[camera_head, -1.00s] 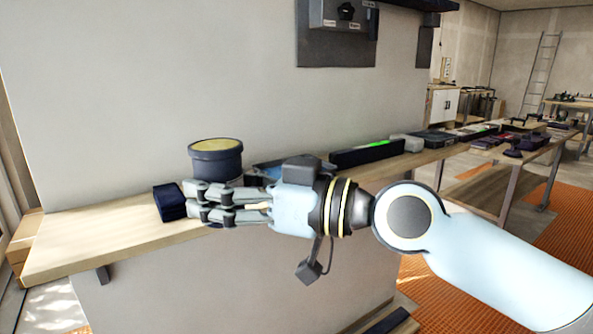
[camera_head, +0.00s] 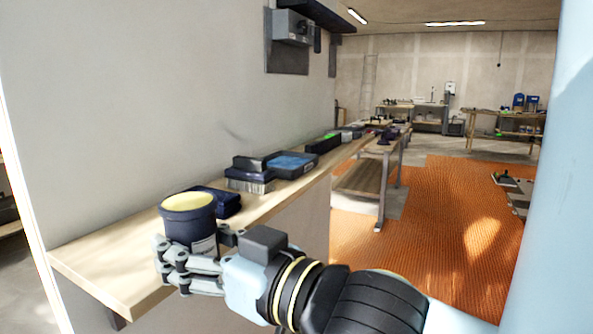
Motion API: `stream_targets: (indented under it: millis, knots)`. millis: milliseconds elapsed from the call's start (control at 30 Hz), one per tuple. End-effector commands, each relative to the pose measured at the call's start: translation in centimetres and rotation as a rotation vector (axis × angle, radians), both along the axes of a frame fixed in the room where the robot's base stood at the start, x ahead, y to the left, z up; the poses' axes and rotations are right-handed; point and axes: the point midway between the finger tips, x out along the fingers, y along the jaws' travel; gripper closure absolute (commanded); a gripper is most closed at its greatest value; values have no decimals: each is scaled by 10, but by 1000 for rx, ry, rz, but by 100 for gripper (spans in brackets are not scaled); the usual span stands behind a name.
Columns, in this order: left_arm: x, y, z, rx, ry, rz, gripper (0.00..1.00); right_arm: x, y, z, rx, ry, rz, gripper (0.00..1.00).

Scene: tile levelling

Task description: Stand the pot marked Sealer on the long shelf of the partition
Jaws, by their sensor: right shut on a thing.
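A dark blue pot with a pale yellow top (camera_head: 188,222) shows at the lower left in the head view. It has a light label low on its side, too small to read. My right gripper (camera_head: 178,268) is shut on the pot, its fingers around the lower part. The pot looks upright, over the near end of the long wooden shelf (camera_head: 110,262) along the partition. Its base is hidden by the fingers, so I cannot tell whether it touches the shelf. My left gripper is not in view.
A dark blue box (camera_head: 226,205) lies right behind the pot. Farther along the shelf are a brush (camera_head: 250,180), a blue-topped tray (camera_head: 292,163) and a dark bar (camera_head: 322,144). The shelf's near left end is bare. A grey box (camera_head: 292,27) hangs on the partition.

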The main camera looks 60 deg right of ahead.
Motion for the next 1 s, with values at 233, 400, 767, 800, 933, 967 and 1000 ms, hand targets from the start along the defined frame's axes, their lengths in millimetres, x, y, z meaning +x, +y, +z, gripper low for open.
stream_targets:
  millis: [233, 400, 767, 800, 933, 967, 1000]
  knots:
    - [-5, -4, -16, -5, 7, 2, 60, -26, -14, -8, 0, 0, -119, 87]
    - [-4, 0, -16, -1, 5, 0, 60, -30, -16, -7, 0, -2, -137, 87]
    - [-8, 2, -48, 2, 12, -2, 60, 32, -25, -10, -3, -10, -133, 87]
    - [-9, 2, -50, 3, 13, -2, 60, 43, -27, -9, -4, -10, -134, 87]
    - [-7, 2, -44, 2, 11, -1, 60, 77, -32, -4, -4, -7, -135, 87]
    - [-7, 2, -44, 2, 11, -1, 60, 83, -33, -4, -4, -7, -135, 87]
    - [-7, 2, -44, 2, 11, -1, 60, 90, -35, -5, -3, -5, -135, 87]
